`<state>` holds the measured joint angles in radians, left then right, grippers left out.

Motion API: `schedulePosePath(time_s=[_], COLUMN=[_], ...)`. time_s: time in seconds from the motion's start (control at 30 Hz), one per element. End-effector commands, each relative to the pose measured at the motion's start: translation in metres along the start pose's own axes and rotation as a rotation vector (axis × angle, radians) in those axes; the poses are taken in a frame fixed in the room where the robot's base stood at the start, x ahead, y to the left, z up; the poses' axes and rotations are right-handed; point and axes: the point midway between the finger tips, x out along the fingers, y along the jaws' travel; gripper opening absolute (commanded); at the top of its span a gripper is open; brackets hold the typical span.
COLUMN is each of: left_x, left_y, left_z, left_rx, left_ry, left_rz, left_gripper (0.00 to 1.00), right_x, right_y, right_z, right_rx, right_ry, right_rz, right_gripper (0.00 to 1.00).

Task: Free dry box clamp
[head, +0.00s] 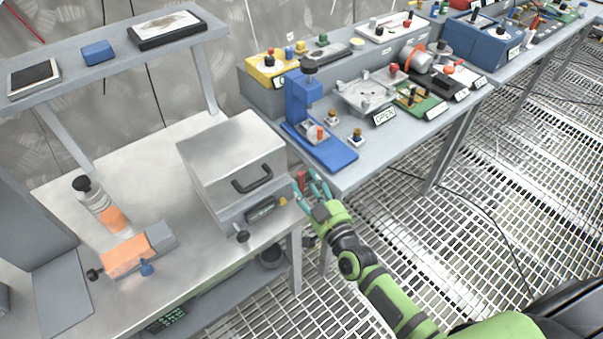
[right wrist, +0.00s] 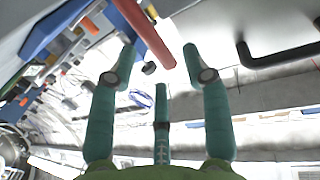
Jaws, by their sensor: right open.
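The dry box (head: 232,165) is a grey metal box with a black handle (head: 252,180) on its front. It stands at the right end of the near bench. A red clamp lever (head: 302,178) is at its right side, and it shows as a red bar in the right wrist view (right wrist: 145,33). My right gripper (head: 312,186) is at this lever with its teal fingers spread. In the wrist view the bar's end comes near the space between the open fingers (right wrist: 160,62), without a visible grip. The black handle is at right there (right wrist: 280,56). My left gripper is out of view.
A blue press (head: 318,140) stands on the neighbouring bench just beyond my gripper. A bottle (head: 92,195) and an orange-and-grey block (head: 135,252) stand left of the box. A shelf (head: 120,65) is above the bench. The grating floor (head: 400,220) at right is mostly free.

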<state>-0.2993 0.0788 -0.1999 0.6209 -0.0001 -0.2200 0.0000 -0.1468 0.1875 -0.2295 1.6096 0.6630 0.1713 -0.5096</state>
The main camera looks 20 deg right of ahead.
Motion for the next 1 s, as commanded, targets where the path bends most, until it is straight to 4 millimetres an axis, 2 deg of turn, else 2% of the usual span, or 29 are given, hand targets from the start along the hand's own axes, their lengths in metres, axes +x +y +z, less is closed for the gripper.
schedulePosePath(time_s=[0.03, 0.2, 0.57, 0.7, 1.0], left_x=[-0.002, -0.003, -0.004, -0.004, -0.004], left_y=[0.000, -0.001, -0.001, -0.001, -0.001], left_z=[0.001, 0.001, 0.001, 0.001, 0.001], left_rx=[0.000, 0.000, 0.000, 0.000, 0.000], left_ry=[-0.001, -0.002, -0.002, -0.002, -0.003], left_rz=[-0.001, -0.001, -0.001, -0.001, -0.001], left_gripper=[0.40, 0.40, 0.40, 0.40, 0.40], right_x=[0.009, 0.029, 0.035, 0.035, 0.035], right_y=[0.000, 0.000, -0.001, -0.001, 0.000], right_z=[-0.002, 0.000, 0.001, 0.001, 0.001], right_rx=[0.000, 0.001, 0.002, 0.001, 0.009], right_ry=[0.001, -0.001, -0.002, -0.002, -0.004], right_rz=[0.000, -0.001, -0.001, -0.001, -0.001], right_gripper=[0.49, 0.49, 0.49, 0.00, 0.00])
